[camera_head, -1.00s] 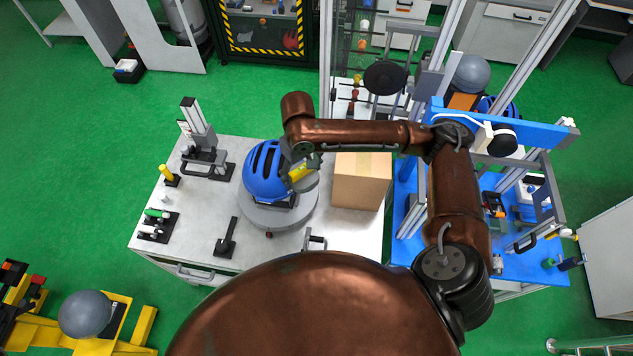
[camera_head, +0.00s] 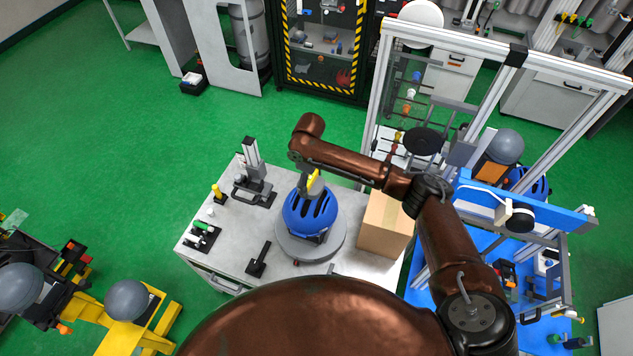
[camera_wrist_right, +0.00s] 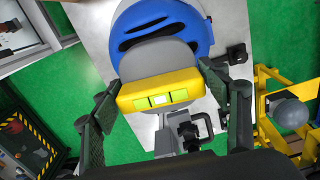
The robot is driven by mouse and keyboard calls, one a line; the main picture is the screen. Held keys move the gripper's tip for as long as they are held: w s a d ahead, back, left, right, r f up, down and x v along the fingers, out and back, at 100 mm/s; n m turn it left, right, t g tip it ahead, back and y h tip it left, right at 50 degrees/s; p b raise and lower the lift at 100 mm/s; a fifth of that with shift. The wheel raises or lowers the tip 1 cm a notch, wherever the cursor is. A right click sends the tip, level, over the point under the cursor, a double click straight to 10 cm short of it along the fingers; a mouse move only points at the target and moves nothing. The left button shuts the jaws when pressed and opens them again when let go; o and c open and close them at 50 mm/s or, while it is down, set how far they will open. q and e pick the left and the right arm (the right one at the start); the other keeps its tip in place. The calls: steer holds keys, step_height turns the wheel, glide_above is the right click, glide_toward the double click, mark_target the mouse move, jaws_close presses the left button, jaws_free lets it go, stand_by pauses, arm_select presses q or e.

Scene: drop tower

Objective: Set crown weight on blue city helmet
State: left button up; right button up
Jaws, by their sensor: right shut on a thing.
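The blue city helmet (camera_head: 311,213) sits on a grey round stand (camera_head: 285,240) on the white table. It fills the top of the right wrist view (camera_wrist_right: 160,30). My right gripper (camera_head: 312,182) is at the helmet's top, at its far edge in the head view. It is shut on the crown weight, a yellow block with a grey rounded pad and green level windows (camera_wrist_right: 160,90). The pad overlaps the helmet in the wrist view; I cannot tell whether they touch. The weight shows as a small yellow patch in the head view (camera_head: 316,186). My left gripper is not in view.
A cardboard box (camera_head: 384,225) stands just right of the helmet. A clamp stand (camera_head: 253,180) and small tools (camera_head: 203,237) are on the table's left part. The drop tower frame (camera_head: 375,100) rises at right. Grey headforms (camera_head: 127,300) sit lower left.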

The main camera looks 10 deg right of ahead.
mark_target(310, 191)
steer(key=shift+w+a+r+n+p, duration=0.25)
steer(key=shift+w+r+n+p, duration=0.1)
steer(key=shift+n+p, duration=0.1)
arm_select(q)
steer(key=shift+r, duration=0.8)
arm_select(e)
steer(key=shift+w+f, duration=0.1)
steer(key=shift+f+b, duration=0.4)
steer(key=shift+f, duration=0.1)
steer(key=shift+f+b, duration=0.5)
steer(key=shift+f, duration=0.15)
arm_select(q)
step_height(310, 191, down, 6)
steer(key=b, duration=0.4)
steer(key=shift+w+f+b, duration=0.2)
steer(key=shift+b, duration=0.1)
arm_select(e)
step_height(310, 191, down, 4)
steer(key=shift+r, duration=0.1)
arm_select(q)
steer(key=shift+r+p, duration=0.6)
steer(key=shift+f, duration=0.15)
arm_select(e)
steer(key=shift+f, duration=0.65)
